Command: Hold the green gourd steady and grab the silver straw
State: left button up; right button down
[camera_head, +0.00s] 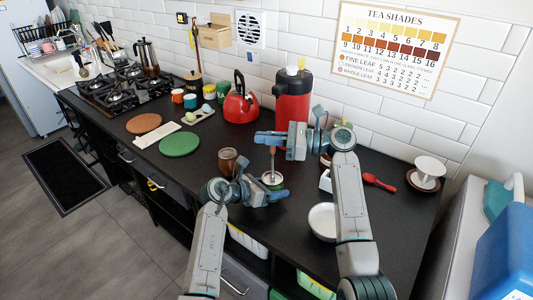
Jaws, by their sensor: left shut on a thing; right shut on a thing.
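The green gourd (272,181) stands upright on the dark counter, its pale round top showing and its lower body partly hidden by my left gripper. My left gripper (274,194) is shut on the gourd from the front. The straw rises upright from the gourd; its lower part looks silver (272,166) and its upper part brownish. My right gripper (264,138), above the gourd, is shut on the straw near its top end. The exact contact is too small to see.
A brown cup (228,160) stands just left of the gourd. A red kettle (240,104) and a red dispenser (293,98) stand behind. A green round mat (180,144) lies left. A white bowl (322,221) sits front right, and a red spoon (379,182) lies right.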

pick_arm(q)
jog(key=o, duration=1.1)
pick_arm(e)
notch_tip(320, 180, up, 3)
jog(key=shift+f, duration=0.15)
